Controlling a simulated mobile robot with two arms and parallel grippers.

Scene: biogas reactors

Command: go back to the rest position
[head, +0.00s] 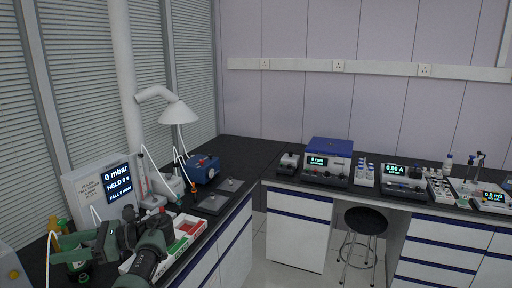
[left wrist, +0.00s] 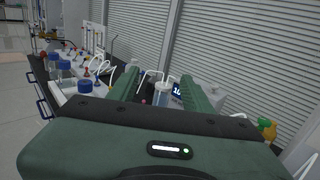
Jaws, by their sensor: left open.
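My left gripper (head: 60,249) is at the lower left of the head view, over the dark side bench, with its green fingers pointing left. In the left wrist view its two fingers (left wrist: 160,88) stand apart with nothing held between them. In the head view it is in front of a white panel with a lit pressure display (head: 118,184) reading 0 mbar. The display shows partly beside a finger in the left wrist view (left wrist: 178,91). My right gripper is not in view.
A tray with red and green parts (head: 188,227) lies close to my left arm. A blue device (head: 202,168) and dark plates (head: 214,202) are farther along the bench. Blue-capped bottles (left wrist: 85,86) show in the left wrist view. A stool (head: 365,221) stands by the back bench.

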